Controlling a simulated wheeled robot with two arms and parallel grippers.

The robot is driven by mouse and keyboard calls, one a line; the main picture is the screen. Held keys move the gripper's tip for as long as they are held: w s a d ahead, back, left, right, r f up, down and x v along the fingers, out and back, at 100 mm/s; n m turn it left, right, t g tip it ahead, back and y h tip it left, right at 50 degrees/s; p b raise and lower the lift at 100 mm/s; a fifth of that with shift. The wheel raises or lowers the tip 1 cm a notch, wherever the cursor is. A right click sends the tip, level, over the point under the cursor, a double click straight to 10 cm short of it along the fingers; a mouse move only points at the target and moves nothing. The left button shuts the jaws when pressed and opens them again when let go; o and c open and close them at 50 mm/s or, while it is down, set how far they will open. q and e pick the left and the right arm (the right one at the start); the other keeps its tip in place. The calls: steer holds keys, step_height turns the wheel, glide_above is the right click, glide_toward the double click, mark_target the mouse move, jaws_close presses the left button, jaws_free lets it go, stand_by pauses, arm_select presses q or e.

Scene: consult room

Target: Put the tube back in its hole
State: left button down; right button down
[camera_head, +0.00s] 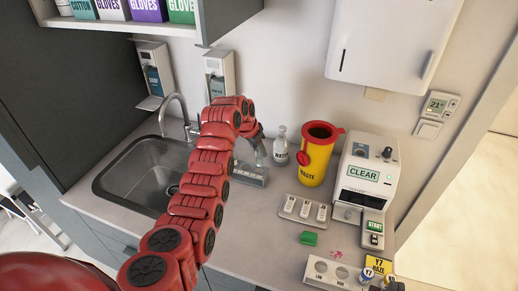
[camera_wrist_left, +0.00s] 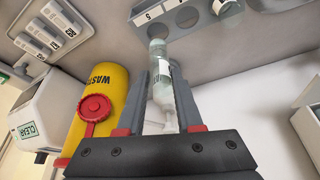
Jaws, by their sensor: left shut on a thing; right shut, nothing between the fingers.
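My left gripper (camera_head: 260,146) is above the back of the counter, just right of the sink. In the left wrist view its jaws (camera_wrist_left: 160,65) are shut on a pale, greenish, see-through tube (camera_wrist_left: 157,48) at the fingertips. The tube overlaps a clear bottle there, so its full outline is hard to tell. A grey rack (camera_head: 250,176) stands below the gripper. In the left wrist view the rack (camera_wrist_left: 150,15) shows round holes and a "5" on its edge; the tube's end appears close to it. My right gripper is not in view.
The labelled clear bottle (camera_head: 281,146) and yellow waste bin (camera_head: 317,158) stand close right of the gripper. The sink (camera_head: 150,165) is left.

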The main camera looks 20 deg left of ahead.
arm_select(q)
steer(key=shift+w+f, duration=0.1)
steer(key=shift+f, duration=0.7)
steer(key=shift+s+f+b, duration=0.2)
steer(key=shift+f+b, duration=0.05)
steer(key=shift+b, duration=0.15)
steer(key=shift+b, duration=0.5)
steer(key=shift+r, duration=0.1)
stand_by(0.5)
